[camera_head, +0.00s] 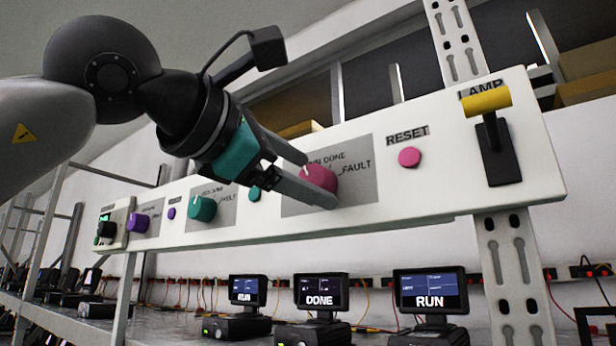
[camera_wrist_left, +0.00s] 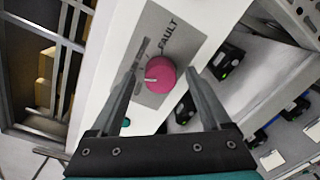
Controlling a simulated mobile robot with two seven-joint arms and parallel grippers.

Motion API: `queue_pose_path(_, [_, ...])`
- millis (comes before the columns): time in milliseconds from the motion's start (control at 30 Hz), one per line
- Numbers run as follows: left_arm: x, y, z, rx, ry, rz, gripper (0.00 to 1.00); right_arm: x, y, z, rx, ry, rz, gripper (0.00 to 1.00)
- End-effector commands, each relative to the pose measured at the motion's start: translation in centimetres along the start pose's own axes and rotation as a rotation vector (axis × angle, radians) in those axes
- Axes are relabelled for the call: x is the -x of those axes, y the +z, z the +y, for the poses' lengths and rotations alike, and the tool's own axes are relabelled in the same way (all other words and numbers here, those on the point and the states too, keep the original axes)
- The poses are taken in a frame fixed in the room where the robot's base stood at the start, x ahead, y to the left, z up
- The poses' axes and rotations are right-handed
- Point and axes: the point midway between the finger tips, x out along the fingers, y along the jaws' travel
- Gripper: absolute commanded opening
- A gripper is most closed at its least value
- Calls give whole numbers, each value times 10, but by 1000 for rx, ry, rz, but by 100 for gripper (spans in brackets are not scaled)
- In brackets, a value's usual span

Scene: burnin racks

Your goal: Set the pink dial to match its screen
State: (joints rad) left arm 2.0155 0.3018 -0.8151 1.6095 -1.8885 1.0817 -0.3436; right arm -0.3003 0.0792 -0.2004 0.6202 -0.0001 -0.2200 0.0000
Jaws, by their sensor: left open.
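The pink dial (camera_head: 322,177) sits on a grey plate on the white panel, with "DONE" and "FAULT" printed beside it; other lettering is partly hidden. My left gripper (camera_head: 319,181) is open, its fingers reaching to either side of the dial. In the left wrist view the dial (camera_wrist_left: 160,75) shows between the spread fingers, with its white mark towards the left, away from "FAULT". I cannot tell whether either finger touches it. Screens below the panel read "RUN" (camera_head: 248,290), "DONE" (camera_head: 320,291) and "RUN" (camera_head: 430,290). My right gripper is not in view.
A pink RESET button (camera_head: 409,157) and a yellow-handled lamp lever (camera_head: 488,104) are right of the dial. A teal dial (camera_head: 202,208), a teal button (camera_head: 254,193) and a purple dial (camera_head: 139,223) are to its left. A perforated upright (camera_head: 505,262) stands at the right.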

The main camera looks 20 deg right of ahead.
Motion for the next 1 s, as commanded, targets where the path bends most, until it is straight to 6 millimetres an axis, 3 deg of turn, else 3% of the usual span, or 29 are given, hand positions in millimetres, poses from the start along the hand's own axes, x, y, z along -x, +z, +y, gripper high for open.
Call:
queue_pose_path(300, [72, -2, -2, -3, 7, 0, 81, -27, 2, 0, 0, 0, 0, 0])
queue_pose_path(533, [119, -1, -1, -2, 6, -1, 81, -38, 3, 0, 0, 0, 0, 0])
queue_pose_path(733, [139, 0, 0, -2, 3, -1, 81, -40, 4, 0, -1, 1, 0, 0])
queue_pose_path(1000, [143, 0, 0, -2, 1, -1, 81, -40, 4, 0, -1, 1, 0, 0])
